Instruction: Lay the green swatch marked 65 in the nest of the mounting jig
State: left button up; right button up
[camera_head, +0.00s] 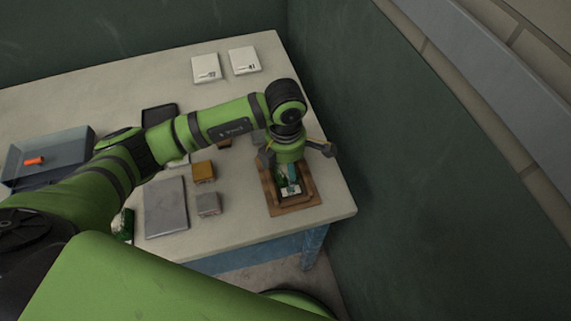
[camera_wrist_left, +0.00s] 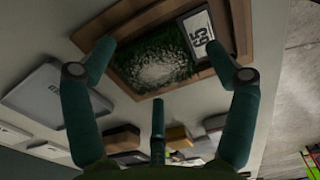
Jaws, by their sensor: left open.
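The mounting jig (camera_head: 268,197) is a brown stepped wooden frame near the table's right front corner. The green swatch (camera_head: 290,189), partly covered by my gripper, lies inside the frame. In the left wrist view the swatch (camera_wrist_left: 158,66) shows green turf with a pale patch and a white label reading 65 at its right end. The jig (camera_wrist_left: 120,18) surrounds it there; I cannot tell whether every edge is seated. My left gripper (camera_wrist_left: 160,46) is open above the jig, its teal fingers spread either side of the swatch, with no visible grip on it. My right gripper is not in view.
Two white labelled plates (camera_head: 206,68) lie at the back. A grey tray (camera_head: 50,155) with an orange piece stands at the left. A grey plate (camera_head: 166,207), an ochre block (camera_head: 203,171) and a grey block (camera_head: 208,204) lie left of the jig. A dark green wall (camera_head: 430,170) rises at the right.

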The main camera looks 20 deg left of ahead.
aim_at(286, 170)
pick_arm(q)
notch_tip(286, 170, up, 12)
jog(key=b, duration=0.3)
jog(key=shift+f, duration=0.1)
